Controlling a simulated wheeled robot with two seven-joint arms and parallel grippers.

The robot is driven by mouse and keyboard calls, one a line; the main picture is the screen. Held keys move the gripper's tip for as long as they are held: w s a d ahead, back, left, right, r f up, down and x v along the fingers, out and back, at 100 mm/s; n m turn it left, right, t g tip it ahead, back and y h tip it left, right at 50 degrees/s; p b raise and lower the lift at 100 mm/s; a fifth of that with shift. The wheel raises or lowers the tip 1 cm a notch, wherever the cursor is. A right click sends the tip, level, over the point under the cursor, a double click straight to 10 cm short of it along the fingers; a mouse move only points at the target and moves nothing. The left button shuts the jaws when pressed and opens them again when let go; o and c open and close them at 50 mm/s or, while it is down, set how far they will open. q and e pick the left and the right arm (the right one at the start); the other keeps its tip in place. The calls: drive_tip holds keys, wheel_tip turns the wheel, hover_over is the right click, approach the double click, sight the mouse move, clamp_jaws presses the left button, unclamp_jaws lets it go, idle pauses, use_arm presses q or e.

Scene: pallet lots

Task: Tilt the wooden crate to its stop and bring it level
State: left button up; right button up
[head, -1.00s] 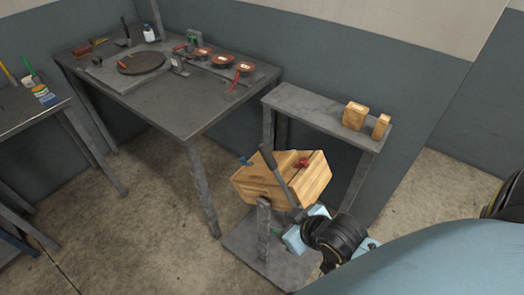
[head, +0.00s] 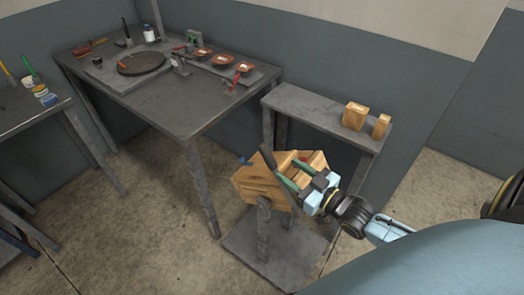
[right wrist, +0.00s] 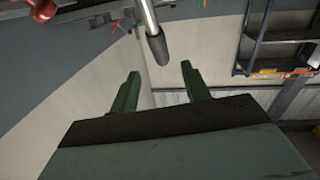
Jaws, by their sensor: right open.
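The wooden crate (head: 262,184) sits on a grey stand (head: 264,226) and looks tilted in the head view. A lever with a dark grip (head: 268,157) rises along its front side. A small blue part (head: 246,161) shows at its left. My right gripper (head: 292,172) is in front of the crate's right part, hiding some of it. Its green fingers are open and point toward the lever. In the right wrist view the lever's dark grip (right wrist: 157,46) is ahead of the gap between the open fingers (right wrist: 160,72); contact is not visible. My left gripper is out of view.
A grey shelf (head: 310,106) behind the crate holds two wooden blocks (head: 355,115). A dark table (head: 180,100) with a round plate and several small items stands to the left. Another table (head: 30,110) is at the far left. The floor between the tables is clear.

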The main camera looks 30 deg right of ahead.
sight(270, 157)
drive_tip(key=x, duration=1.1)
drive_tip(key=shift+w+b, duration=0.15)
drive_tip(key=shift+b, duration=0.25)
drive_tip(key=shift+c, duration=0.5)
clamp_jaws()
